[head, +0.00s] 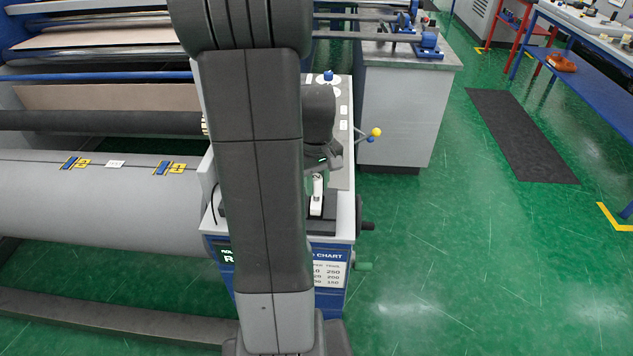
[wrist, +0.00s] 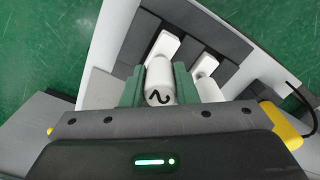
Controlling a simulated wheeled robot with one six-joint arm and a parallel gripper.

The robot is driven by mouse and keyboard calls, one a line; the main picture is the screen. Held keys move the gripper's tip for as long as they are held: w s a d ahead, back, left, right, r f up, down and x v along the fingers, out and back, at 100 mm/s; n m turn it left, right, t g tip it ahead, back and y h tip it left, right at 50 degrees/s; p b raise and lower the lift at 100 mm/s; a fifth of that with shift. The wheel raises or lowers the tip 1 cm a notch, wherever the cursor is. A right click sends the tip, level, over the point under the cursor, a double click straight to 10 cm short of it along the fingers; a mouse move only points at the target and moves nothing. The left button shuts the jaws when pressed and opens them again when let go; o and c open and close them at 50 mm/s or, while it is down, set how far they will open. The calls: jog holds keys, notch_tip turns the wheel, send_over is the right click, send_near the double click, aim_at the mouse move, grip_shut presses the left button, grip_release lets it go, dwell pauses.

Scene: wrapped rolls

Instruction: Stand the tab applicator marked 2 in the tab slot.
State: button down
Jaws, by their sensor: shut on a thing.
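In the wrist view, the white tab applicator (wrist: 160,80) marked 2 is between the green fingers of my gripper (wrist: 158,88), which is shut on it. Its rounded end with the black 2 faces the camera. Two white pieces (wrist: 165,48) lie on or in a dark grey holder just beyond the fingers; I cannot tell whether one belongs to the applicator. In the head view, my gripper (head: 318,168) is above the machine's side console, with the applicator (head: 317,190) below it. I cannot make out the tab slot for certain; my arm and gripper hide part of the console.
The console (head: 340,200) has a blue front with a chart. A yellow-knobbed lever (head: 376,132) sticks out to its right. A large grey roll (head: 100,200) lies to the left. A grey cabinet (head: 395,115) stands behind. Green floor to the right is largely clear.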

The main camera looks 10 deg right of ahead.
jog(key=shift+f+b, duration=0.45)
jog(key=shift+f, duration=0.25)
jog(key=c, duration=1.1)
grip_release()
jog(key=shift+o, duration=0.2)
notch_tip(320, 180, up, 14)
jog(key=shift+f, duration=0.1)
notch_tip(320, 180, down, 14)
jog(key=shift+r+p, duration=0.3)
jog(key=shift+r, duration=0.15)
jog(key=shift+f, duration=0.1)
